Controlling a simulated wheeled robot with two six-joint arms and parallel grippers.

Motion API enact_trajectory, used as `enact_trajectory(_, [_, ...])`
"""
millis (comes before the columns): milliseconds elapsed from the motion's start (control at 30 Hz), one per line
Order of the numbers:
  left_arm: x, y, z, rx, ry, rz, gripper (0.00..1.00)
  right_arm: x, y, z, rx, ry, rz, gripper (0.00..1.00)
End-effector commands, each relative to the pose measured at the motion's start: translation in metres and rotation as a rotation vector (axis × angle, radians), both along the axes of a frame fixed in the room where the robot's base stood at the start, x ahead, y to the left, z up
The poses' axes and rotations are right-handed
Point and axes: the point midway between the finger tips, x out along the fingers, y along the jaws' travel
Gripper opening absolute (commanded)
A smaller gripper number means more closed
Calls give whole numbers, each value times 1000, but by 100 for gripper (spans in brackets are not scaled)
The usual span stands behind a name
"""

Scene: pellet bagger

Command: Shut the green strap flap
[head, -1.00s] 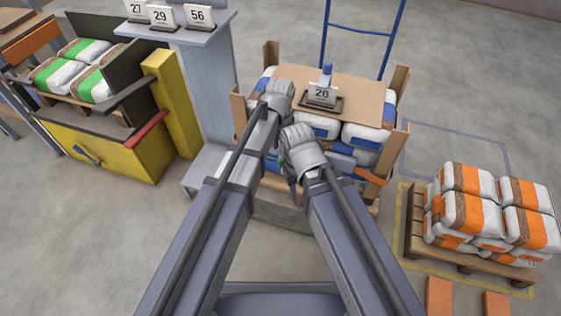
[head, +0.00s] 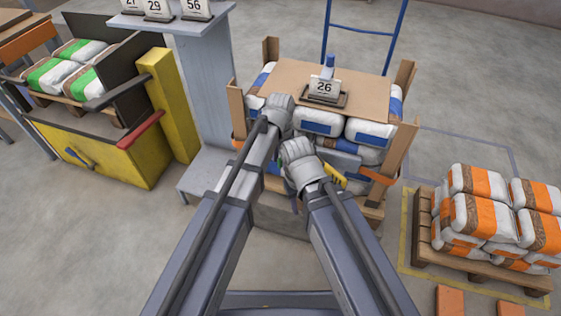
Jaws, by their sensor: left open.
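A yellow piece (head: 335,177) shows just right of my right wrist, and an orange strap (head: 378,177) crosses the stack's right side. My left gripper (head: 277,112) is at the front left of the stack, below the cardboard top; its jaws are open, with fingertips hard to make out. My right gripper (head: 298,156) is lower, in front of the bags, with its fingers hidden.
The blue bags (head: 319,122) stand between wooden posts under a cardboard sheet (head: 355,88) with a "26" card (head: 324,86). A grey column (head: 205,90) and yellow machine (head: 115,160) stand left. A pallet of orange bags (head: 478,215) stands right. Floor between is clear.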

Motion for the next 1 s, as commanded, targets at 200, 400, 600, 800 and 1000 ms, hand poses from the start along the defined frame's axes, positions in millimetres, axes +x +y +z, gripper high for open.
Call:
enact_trajectory(200, [0,0,0,0,0,0,31,0,0,0,0,0,0,45])
enact_trajectory(400, [0,0,0,0,0,0,8,0,0,0,0,0,0,45])
enact_trajectory(600, [0,0,0,0,0,0,0,0,0,0,0,0,0,45])
enact_trajectory(800, [0,0,0,0,0,0,0,0,0,0,0,0,0,45])
enact_trajectory(1000, [1,1,0,0,0,-14,0,0,0,0,0,0,0,45])
